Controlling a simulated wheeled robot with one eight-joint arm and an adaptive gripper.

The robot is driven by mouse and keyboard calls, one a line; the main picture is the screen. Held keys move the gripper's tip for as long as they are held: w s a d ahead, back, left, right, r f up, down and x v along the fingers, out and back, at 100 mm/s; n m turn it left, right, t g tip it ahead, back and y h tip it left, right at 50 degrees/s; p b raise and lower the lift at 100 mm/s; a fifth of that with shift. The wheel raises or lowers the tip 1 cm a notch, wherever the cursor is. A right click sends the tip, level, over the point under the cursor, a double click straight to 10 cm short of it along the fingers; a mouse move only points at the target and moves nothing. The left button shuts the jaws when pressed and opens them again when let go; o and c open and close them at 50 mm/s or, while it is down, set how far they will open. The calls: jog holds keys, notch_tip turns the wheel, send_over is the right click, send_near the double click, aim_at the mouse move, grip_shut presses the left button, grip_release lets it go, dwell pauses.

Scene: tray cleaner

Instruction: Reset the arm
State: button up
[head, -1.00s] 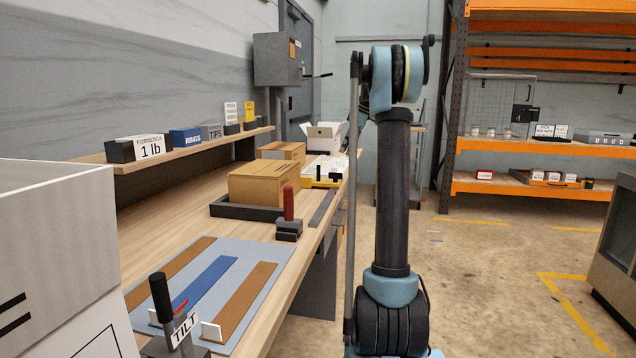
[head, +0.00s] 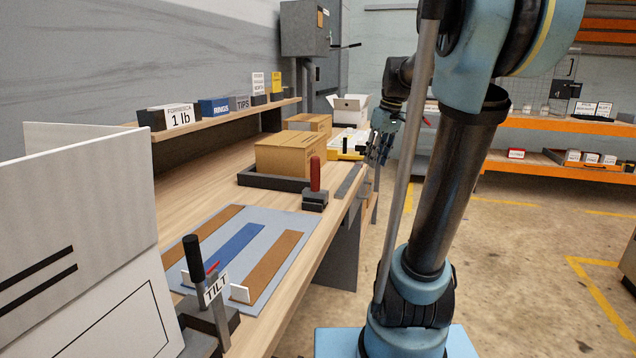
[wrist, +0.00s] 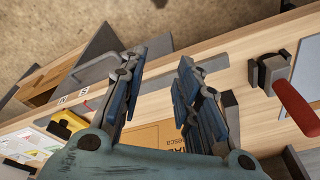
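My arm (head: 455,190) stands on the right of the head view, with its lower link leaning to the right and its upper part bent over. My gripper (head: 380,150) hangs beside the right edge of the workbench, past the cardboard box. In the wrist view, my gripper (wrist: 158,75) has its two blue-grey fingers spread apart with nothing between them. The bench edge and floor show beyond the fingertips.
The workbench (head: 190,205) holds a cardboard box (head: 290,153) in a dark tray, a red-handled clamp (head: 315,175), a blue-grey mat and a TILT lever (head: 195,260). Open floor (head: 520,260) lies right.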

jog(key=s+f+m+h, duration=0.1)
jog(key=s+f+m, duration=0.5)
jog(key=s+f, duration=1.5)
jog(key=s, duration=0.3)
jog(key=shift+d+f+m+t+h, duration=0.3)
jog(key=shift+d+f+h, duration=0.1)
jog(key=shift+w+f, duration=0.2)
jog(key=shift+w, duration=0.3)
